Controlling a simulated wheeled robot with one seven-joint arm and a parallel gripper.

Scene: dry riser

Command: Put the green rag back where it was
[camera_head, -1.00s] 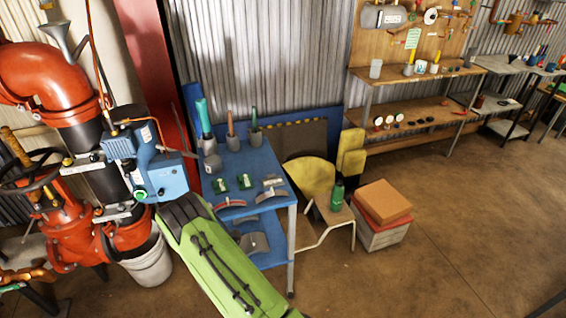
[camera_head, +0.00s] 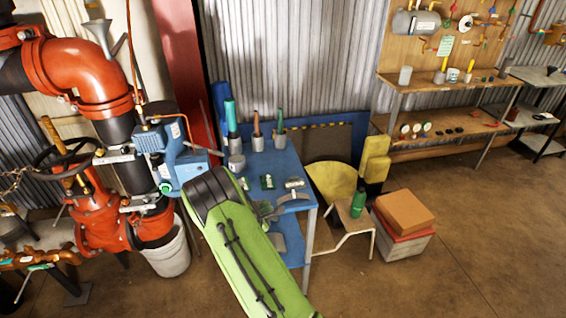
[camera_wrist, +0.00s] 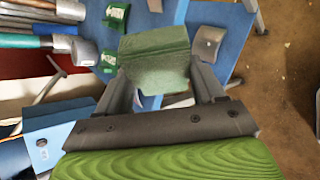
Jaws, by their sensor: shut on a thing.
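The green rag (camera_wrist: 155,57) is a folded, block-like cloth in the wrist view. My gripper (camera_wrist: 163,78) is shut on it, with one grey finger at each side. The rag is over the blue table (camera_wrist: 222,32), and I cannot tell whether it touches the top. In the head view my green arm reaches over the table's front left corner and hides the rag. The blue table (camera_head: 263,158) stands beside the red pipework.
Two small green boxes (camera_head: 267,181), curved grey pieces (camera_head: 290,203) and cups with tools (camera_head: 257,141) stand on the table. A blue pump unit (camera_head: 180,160) is close at left. A chair with a green bottle (camera_head: 357,204) and stacked boxes (camera_head: 402,213) are at right.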

